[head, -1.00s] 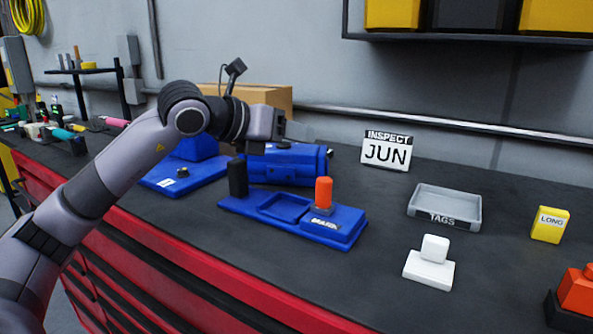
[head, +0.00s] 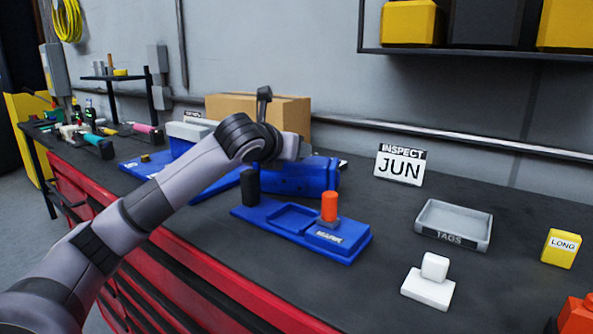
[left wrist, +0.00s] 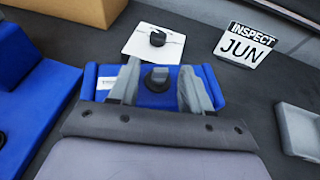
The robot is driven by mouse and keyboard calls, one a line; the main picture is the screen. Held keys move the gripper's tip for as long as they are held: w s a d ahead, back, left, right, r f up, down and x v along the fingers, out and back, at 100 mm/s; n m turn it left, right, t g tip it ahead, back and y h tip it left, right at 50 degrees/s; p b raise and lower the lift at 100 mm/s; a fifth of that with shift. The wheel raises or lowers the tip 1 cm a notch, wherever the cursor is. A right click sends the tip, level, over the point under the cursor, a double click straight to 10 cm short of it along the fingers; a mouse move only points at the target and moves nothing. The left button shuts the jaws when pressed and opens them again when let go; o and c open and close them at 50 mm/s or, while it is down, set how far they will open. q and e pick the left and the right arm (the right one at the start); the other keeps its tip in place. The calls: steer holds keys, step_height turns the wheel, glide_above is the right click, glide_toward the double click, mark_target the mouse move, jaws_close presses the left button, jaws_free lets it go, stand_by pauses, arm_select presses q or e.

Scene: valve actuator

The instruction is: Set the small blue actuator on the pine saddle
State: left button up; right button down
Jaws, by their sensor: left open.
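A blue actuator body (head: 305,178) lies on the dark bench behind the blue MARK fixture, partly hidden by my left arm in the head view. In the left wrist view the blue body (left wrist: 212,86) has a black knob (left wrist: 157,78) on top. My left gripper (left wrist: 160,66) is open, its two grey fingers on either side of the knob with gaps to it. In the head view the fingers are hidden. I cannot make out a pine saddle. My right gripper is in neither view.
The blue MARK fixture (head: 345,243) carries a black post and an orange peg. A white plate with a black knob (left wrist: 140,42) lies behind the actuator. A cardboard box (head: 285,108), INSPECT JUN sign (head: 400,166), grey TAGS tray (head: 427,230) and white block (head: 428,288) stand around.

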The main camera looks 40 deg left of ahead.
arm_select(q)
steer(key=shift+w+f, duration=0.15)
steer(key=shift+w, duration=0.15)
jaws_close()
stand_by(1.2)
steer(key=shift+a+r, duration=0.15)
steer(key=shift+r, duration=0.15)
